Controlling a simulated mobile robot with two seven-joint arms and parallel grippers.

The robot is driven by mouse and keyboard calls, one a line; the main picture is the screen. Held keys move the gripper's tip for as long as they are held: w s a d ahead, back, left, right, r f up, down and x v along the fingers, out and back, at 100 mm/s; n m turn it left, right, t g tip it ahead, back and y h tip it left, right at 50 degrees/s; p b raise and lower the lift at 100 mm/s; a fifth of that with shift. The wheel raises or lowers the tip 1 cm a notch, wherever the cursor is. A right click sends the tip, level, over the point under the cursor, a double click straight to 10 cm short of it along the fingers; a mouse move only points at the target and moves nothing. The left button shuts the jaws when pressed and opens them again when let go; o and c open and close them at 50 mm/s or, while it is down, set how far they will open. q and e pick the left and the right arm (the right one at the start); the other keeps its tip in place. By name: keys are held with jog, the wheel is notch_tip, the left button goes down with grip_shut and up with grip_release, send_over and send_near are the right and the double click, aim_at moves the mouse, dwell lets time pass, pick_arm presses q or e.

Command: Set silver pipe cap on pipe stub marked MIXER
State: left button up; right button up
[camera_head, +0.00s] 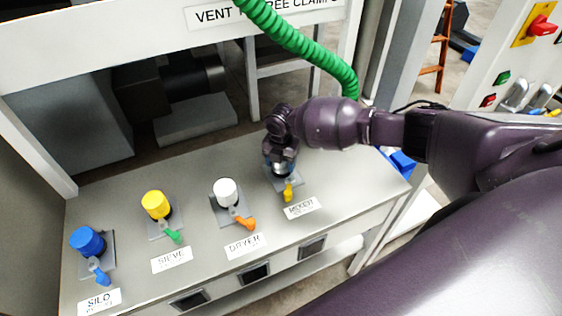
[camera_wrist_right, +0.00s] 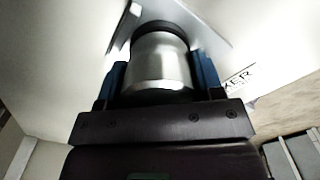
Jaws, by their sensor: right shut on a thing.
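My right gripper (camera_head: 281,160) is over the stub position behind the MIXER label (camera_head: 302,206), at the right end of the grey bench. In the right wrist view, its blue-lined fingers (camera_wrist_right: 160,72) are shut on the silver pipe cap (camera_wrist_right: 160,60), one on each side. A dark ring (camera_wrist_right: 158,29) shows at the cap's far end, close to a grey plate. The MIXER stub is mostly hidden by gripper and cap, so I cannot tell whether the cap is fully seated. A yellow lever (camera_head: 288,191) is in front of it. My left gripper is not in view.
Along the bench (camera_head: 200,275), a blue cap (camera_head: 87,240) is at SILO, a yellow cap (camera_head: 156,204) at SIEVE and a white cap (camera_head: 226,191) at DRYER. A green corrugated hose (camera_head: 300,42) hangs down behind my right wrist. A control panel (camera_head: 510,60) stands at right.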

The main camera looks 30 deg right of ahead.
jog(key=shift+f, duration=0.1)
jog(key=o, duration=1.1)
notch_tip(320, 180, up, 11)
jog(key=shift+f, duration=0.1)
dwell(0.4)
